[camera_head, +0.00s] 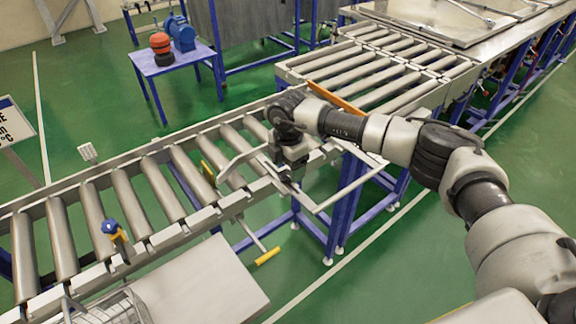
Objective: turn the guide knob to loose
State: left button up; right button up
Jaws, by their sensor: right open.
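My right gripper (292,172) is at the front rail of the roller conveyor, pointing down, beside a pale guide bar (238,163) that lies over the rollers. Its fingertips are small and dark here, and I cannot make out a knob between or under them. A blue knob (109,227) on a yellow-orange stem stands at the front rail farther left, well apart from the gripper. I cannot tell whether it is the guide knob or whether that one is hidden by the gripper. My left gripper is not in view.
The roller conveyor (146,190) runs from lower left to upper right. An orange bar (335,97) lies across it behind my right arm. A yellow-handled lever (267,256) sticks out below the front rail. A wire basket (105,308) and a pale tabletop (205,285) are at lower left.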

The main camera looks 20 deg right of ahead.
jog(key=shift+f, duration=0.95)
jog(key=shift+c, duration=0.3)
jog(key=c, duration=0.9)
jog(key=shift+o, duration=0.2)
